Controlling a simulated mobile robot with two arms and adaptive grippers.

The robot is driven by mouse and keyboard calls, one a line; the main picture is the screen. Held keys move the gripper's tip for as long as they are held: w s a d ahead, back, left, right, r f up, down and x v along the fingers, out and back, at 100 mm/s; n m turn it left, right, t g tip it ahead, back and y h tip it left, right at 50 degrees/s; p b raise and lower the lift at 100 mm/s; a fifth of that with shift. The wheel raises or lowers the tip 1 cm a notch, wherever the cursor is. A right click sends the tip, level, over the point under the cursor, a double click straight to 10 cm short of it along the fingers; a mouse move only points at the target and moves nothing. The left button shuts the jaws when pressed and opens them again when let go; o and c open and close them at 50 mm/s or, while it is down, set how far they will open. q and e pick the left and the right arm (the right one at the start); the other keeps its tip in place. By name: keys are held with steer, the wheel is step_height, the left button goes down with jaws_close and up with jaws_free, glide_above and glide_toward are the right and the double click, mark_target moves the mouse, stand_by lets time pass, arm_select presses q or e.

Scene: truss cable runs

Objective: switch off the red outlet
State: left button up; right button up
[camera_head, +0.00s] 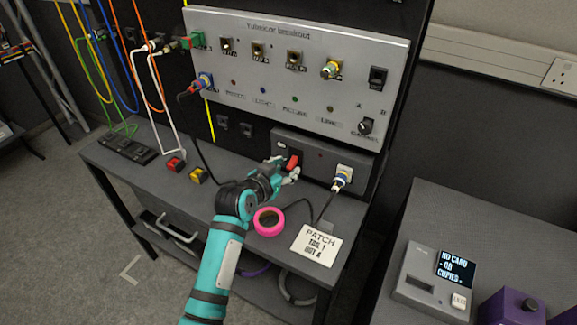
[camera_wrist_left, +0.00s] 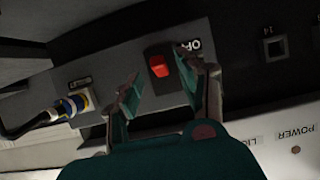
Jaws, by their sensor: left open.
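A red rocker switch (camera_head: 293,161) sits on the front of a low dark grey outlet box (camera_head: 321,166) under the big panel. The switch also shows in the left wrist view (camera_wrist_left: 159,66), beside a white label (camera_wrist_left: 190,45) that seems to read "OFF", partly hidden by a finger. My left gripper (camera_head: 284,173) is open in front of the box. In the wrist view its two fingers stand on either side of the switch, and nothing is held. I cannot tell whether a finger touches it. A plug with a cable (camera_head: 342,176) sits in the box's socket. My right gripper is not in view.
A pink tape roll (camera_head: 257,221) and a white "PATCH" note (camera_head: 316,245) lie on the bench near my arm. The silver breakout panel (camera_head: 290,107) rises above the box.

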mark_target(292, 163)
arm_select(q)
steer(key=shift+x, duration=1.2)
jaws_close()
